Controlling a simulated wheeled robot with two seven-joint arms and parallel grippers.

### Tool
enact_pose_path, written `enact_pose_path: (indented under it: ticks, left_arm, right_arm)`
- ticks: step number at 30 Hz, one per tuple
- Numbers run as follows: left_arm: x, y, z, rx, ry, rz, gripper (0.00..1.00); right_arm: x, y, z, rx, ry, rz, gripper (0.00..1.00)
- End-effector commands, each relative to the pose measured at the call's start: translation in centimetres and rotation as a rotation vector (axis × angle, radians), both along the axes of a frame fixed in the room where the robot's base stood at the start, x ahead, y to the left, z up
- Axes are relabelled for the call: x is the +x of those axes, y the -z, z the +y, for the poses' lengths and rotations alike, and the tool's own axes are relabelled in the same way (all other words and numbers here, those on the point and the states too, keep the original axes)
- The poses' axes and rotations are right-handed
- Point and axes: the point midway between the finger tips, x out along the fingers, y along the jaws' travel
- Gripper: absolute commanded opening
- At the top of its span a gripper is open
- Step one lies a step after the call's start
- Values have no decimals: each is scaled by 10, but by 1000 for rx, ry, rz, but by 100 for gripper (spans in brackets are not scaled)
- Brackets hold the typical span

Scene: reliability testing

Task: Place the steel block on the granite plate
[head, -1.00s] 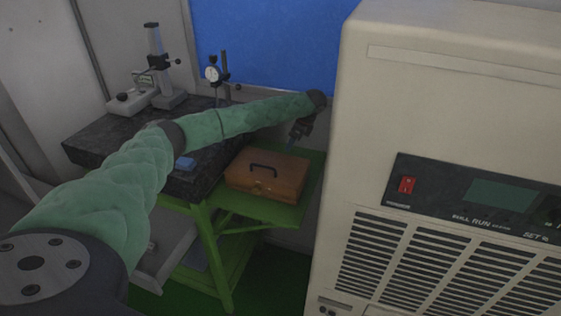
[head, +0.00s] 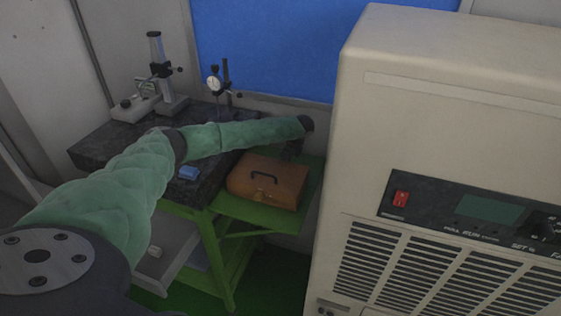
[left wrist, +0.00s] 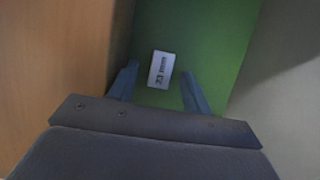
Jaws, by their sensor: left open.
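The steel block (left wrist: 161,70) is a small light-grey rectangle with dark markings on the green shelf in the left wrist view. It appears between the two spread fingers of my left gripper (left wrist: 158,77), which is open and not visibly touching it. In the head view my left gripper (head: 292,149) is low behind the wooden case, its fingertips hidden. The block is hidden there too. The granite plate (head: 98,148) is the dark speckled slab at the left on the green stand. My right gripper is out of view.
The brown wooden case (head: 285,172) stands left of the gripper; its side also fills the left of the wrist view (left wrist: 50,60). A large beige machine (head: 420,120) is close on the right. A blue object (head: 189,173), a dial gauge (head: 214,84) and a measuring stand (head: 164,75) occupy the plate.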

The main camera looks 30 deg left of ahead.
Motion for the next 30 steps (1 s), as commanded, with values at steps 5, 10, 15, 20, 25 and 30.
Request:
enact_pose_path:
  ticks: [5,10,15,20,25,30]
  left_arm:
    - [0,4,1,0,0,0,49]
    - [0,4,1,0,0,0,43]
    - [0,4,1,0,0,0,10]
    - [0,3,1,-1,0,0,0]
    - [0,2,1,-1,0,-1,0]
    - [1,-10,1,-1,0,-3,0]
  right_arm:
    - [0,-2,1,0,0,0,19]
    - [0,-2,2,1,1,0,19]
    - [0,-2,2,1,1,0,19]
    - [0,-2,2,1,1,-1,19]
    - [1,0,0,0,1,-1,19]
    - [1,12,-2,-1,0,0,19]
